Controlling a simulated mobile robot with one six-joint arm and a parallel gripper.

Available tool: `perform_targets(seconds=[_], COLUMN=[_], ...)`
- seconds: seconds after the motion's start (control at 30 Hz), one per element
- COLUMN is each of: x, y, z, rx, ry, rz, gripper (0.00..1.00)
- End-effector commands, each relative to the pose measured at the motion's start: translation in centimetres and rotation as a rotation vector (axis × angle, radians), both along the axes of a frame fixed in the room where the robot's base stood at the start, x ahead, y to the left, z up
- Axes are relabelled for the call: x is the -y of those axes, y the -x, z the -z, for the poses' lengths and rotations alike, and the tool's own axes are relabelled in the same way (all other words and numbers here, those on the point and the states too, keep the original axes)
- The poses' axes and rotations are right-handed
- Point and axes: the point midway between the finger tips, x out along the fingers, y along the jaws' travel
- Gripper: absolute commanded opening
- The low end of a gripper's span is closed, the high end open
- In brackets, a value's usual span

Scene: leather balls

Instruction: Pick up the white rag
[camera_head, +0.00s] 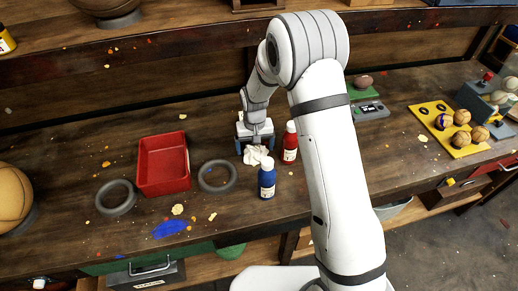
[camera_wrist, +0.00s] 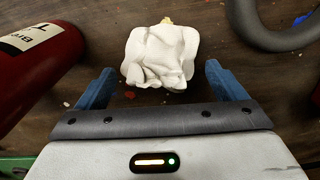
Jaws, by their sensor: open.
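The white rag (camera_head: 256,155) lies crumpled on the wooden bench, behind the blue bottle and left of the red bottle. In the wrist view the rag (camera_wrist: 160,56) is ahead of my gripper, roughly centred between the blue fingers. My gripper (camera_head: 254,147) is open and low over the bench at the rag's far side. In the wrist view my gripper (camera_wrist: 160,88) has its two fingers spread apart, with the rag mostly beyond their tips. Nothing is held. Part of the rag's far side is hidden by my gripper in the head view.
A red bottle (camera_head: 290,143) and a blue bottle (camera_head: 267,178) stand close to the rag. A dark ring (camera_head: 217,177) lies left, beside a red tray (camera_head: 163,164). A yellow board (camera_head: 449,128) with several balls is far right. Paint flecks dot the bench.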

Motion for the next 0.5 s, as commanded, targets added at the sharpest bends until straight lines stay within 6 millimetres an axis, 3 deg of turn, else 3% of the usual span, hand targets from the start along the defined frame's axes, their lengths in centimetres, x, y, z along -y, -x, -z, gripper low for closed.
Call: perform_targets(seconds=[0.13,0.37,0.5], x=[-0.1,-0.2,-0.2], y=[0.1,0.1,0.1], z=[1.3,1.6,1.5], rx=[-0.001,0.001,0.001], ry=[0.0,0.0,0.0], rz=[-0.001,-0.003,-0.003], gripper=[0.91,0.91,0.82])
